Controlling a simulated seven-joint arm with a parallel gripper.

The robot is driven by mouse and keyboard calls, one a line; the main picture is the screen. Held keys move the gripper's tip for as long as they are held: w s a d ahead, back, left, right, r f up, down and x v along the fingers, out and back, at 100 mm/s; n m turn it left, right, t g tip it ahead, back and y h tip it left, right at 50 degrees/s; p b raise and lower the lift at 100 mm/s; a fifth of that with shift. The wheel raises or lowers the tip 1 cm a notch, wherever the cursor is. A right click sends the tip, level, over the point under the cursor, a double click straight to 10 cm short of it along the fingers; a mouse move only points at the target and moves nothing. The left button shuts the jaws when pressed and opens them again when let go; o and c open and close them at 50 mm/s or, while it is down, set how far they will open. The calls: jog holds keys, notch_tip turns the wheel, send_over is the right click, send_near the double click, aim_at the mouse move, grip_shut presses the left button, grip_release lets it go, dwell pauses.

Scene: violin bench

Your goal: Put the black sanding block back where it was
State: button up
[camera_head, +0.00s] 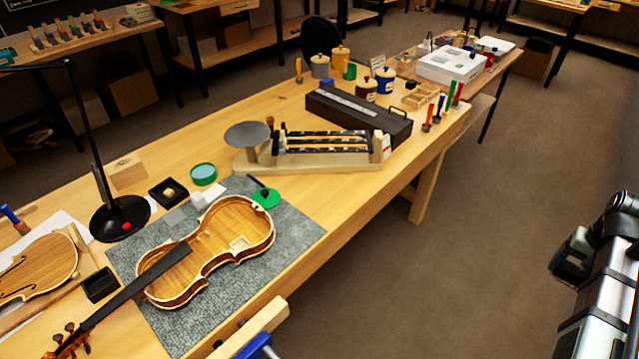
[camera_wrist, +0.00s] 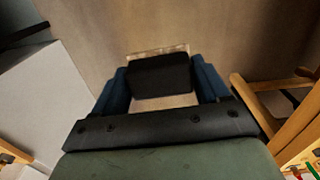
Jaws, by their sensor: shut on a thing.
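My gripper (camera_wrist: 162,84) shows in the wrist view, its two blue fingers on either side of a black block (camera_wrist: 161,72). The black block, which looks like the sanding block, is gripped between them, with a pale strip along its far edge. Behind it is brown floor, with no bench surface under it. The head view does not show the gripper or the held block. In the head view the workbench (camera_head: 335,205) holds an open violin body (camera_head: 232,235) on a grey mat (camera_head: 300,232). Where the block lay before cannot be told.
A small black tray (camera_head: 100,285) is left of the violin, and another (camera_head: 168,193) holds a small pale piece. A black lamp base (camera_head: 120,218), a balance scale (camera_head: 325,158) and a long dark box (camera_head: 355,112) stand on the bench. The bench's front right strip is clear.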

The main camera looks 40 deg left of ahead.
jog(key=s+a+n, duration=0.3)
jog(key=s+a, duration=0.1)
jog(key=a, duration=1)
jog(key=s+a+n, duration=0.2)
jog(key=s+a, duration=0.1)
jog(key=a, duration=1)
jog(key=s+a+n, duration=0.3)
jog(key=s+a, duration=0.1)
jog(key=a, duration=1)
jog(key=s+a+r+n, duration=0.1)
jog(key=s+a+n, duration=0.1)
jog(key=s+a, duration=0.6)
jog(key=s+a+r+n, duration=0.1)
jog(key=s+a+n, duration=0.1)
jog(key=s+a, duration=0.7)
jog(key=s+a+r+n, duration=0.1)
jog(key=s+a, duration=0.7)
jog(key=a, duration=1.3)
jog(key=shift+s+r+n, duration=0.15)
jog(key=shift+s+n, duration=0.15)
jog(key=shift+n, duration=0.4)
jog(key=s+a, duration=0.1)
jog(key=a, duration=0.2)
jog(key=n, duration=0.3)
send_near(219, 190)
notch_tip(219, 190, down, 6)
jog(key=shift+f, duration=0.1)
